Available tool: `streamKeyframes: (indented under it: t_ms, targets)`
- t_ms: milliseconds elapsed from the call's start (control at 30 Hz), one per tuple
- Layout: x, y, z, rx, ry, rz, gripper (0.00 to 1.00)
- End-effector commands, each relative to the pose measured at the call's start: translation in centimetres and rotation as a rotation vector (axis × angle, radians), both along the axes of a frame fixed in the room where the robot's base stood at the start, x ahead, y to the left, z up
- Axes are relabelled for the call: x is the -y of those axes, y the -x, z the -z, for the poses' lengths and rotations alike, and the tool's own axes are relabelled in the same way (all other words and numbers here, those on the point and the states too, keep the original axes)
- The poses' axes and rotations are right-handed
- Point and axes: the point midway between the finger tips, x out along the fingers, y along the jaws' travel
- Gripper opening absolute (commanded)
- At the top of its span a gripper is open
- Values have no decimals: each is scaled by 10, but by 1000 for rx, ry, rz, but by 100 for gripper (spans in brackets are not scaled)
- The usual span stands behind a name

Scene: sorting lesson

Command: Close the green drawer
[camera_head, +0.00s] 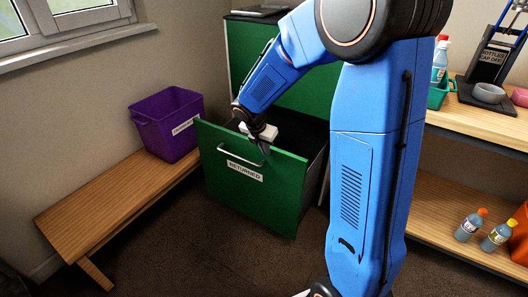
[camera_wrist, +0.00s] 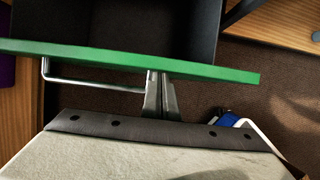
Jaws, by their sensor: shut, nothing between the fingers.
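The green drawer (camera_head: 281,194) stands pulled out of its green cabinet (camera_head: 305,90), with its dark inside showing. Its front bears a label reading "RETURNED" and a metal bar handle (camera_head: 238,157). My gripper (camera_head: 266,149) is at the top edge of the drawer front, near the right end of the handle. In the wrist view my shut, empty fingers (camera_wrist: 160,105) point at the green front (camera_wrist: 205,72), right of the handle (camera_wrist: 95,84). I cannot tell whether they touch it.
A purple bin (camera_head: 165,125) stands on a wooden bench (camera_head: 105,195) to the left. A wooden shelf (camera_head: 470,122) on the right holds bottles, a teal tray and a stand. Dark floor in front of the drawer is clear.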

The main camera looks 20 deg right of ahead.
Motion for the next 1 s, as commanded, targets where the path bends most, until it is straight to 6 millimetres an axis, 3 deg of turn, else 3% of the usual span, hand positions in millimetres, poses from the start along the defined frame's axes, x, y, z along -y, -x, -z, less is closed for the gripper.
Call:
streamKeyframes:
  t_ms: [267,700,1000]
  targets:
    - [51,-36,1,1,1,6,0]
    - [162,-117,0,1,0,5,0]
    - [206,-149,0,1,0,2,0]
